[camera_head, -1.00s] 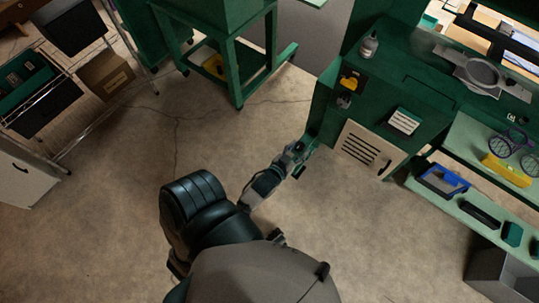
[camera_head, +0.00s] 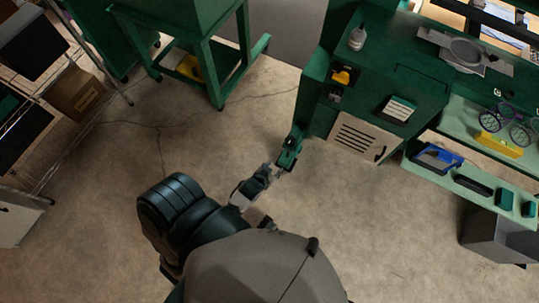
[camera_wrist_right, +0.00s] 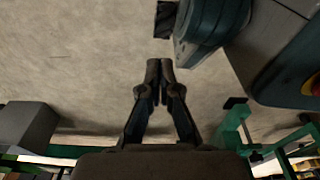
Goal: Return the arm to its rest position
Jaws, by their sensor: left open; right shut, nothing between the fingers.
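My left arm (camera_head: 247,190) reaches up and right from my body in the head view, low over the concrete floor. My left gripper (camera_head: 281,167) is at its end, small and dark, beside the foot of the green workbench. Its fingers are hard to make out against the green; it looks open, with nothing seen in it. Whether it touches the bench foot I cannot tell. My right gripper (camera_wrist_right: 160,66) shows in the right wrist view with its two fingertips together and nothing between them, above bare floor. The right gripper is not seen in the head view.
The green workbench (camera_head: 320,105) with a vented cream panel (camera_head: 357,137) stands at the upper right. A low shelf (camera_head: 425,170) holds a blue-edged tray (camera_head: 437,158). A green stand (camera_head: 215,75) and a cardboard box (camera_head: 76,94) are upper left. Open floor (camera_head: 370,230) lies right of me.

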